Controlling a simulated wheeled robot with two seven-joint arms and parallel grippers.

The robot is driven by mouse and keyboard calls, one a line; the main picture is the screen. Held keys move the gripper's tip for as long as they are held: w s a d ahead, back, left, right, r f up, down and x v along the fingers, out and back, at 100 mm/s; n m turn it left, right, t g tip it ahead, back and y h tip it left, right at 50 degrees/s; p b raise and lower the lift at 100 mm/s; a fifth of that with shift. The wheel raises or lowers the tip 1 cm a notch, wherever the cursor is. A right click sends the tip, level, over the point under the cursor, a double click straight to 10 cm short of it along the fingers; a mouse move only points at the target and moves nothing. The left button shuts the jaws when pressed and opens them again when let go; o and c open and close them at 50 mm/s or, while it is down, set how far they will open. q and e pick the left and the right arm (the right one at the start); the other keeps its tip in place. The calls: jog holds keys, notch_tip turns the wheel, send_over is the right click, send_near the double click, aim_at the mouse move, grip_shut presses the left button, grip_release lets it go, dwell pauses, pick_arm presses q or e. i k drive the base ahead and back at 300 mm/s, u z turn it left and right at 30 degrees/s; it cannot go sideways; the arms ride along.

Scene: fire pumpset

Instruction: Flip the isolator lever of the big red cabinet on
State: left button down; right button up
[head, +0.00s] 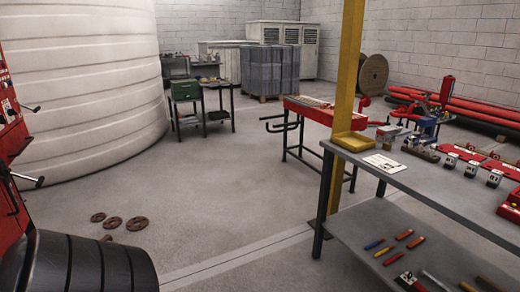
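Part of a red cabinet (8,130) shows at the left edge of the head view, cut off by the frame. Two lever-like handles stick out from it to the right: an upper one (32,108) and a lower one (30,180) with a dark tip. I cannot tell which is the isolator lever, or whether either is on or off. Most of the cabinet's front is outside the picture. Neither of my grippers is in view.
A dark banded cylinder (90,265) fills the lower left corner. Rusty rings (112,222) lie on the floor. A large white tank (85,85) stands behind. A yellow post (345,90) and a grey workbench (440,190) stand right. The middle floor is clear.

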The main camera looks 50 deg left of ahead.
aim_at(28, 179)
jog(key=u, duration=3.1)
jog(key=i, duration=0.4)
jog(key=z, duration=0.55)
jog(key=i, duration=1.8)
jog(key=u, duration=0.65)
jog(key=i, duration=0.45)
jog(key=u, duration=0.2)
